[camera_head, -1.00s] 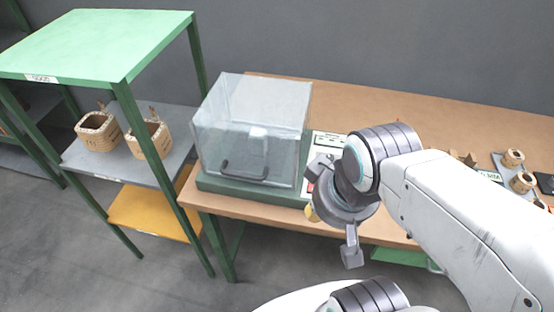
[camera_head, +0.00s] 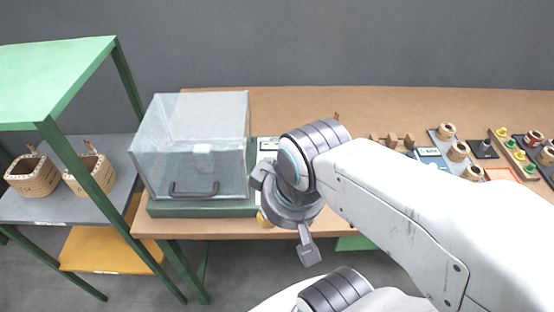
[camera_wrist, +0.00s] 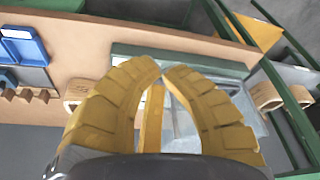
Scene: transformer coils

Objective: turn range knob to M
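No range knob or M mark can be made out in either view. A pale panel (camera_head: 268,145) shows in part beside the clear-covered box, and my wrist hides most of it. My gripper (camera_head: 263,218) is in front of the bench's near edge, right of the box, with only a bit of yellow finger showing. In the wrist view its two yellow fingers (camera_wrist: 162,70) curve together with their tips nearly meeting. I see nothing held between them. The clear box (camera_head: 195,150) on its green base also shows behind the fingers in the wrist view (camera_wrist: 187,122).
The brown bench (camera_head: 400,105) has free room at the back. Wooden coils (camera_head: 447,131), a pegged rack and coloured terminal parts lie at the right. A green-framed shelf (camera_head: 60,75) with two coils (camera_head: 90,172) stands left, close to the box.

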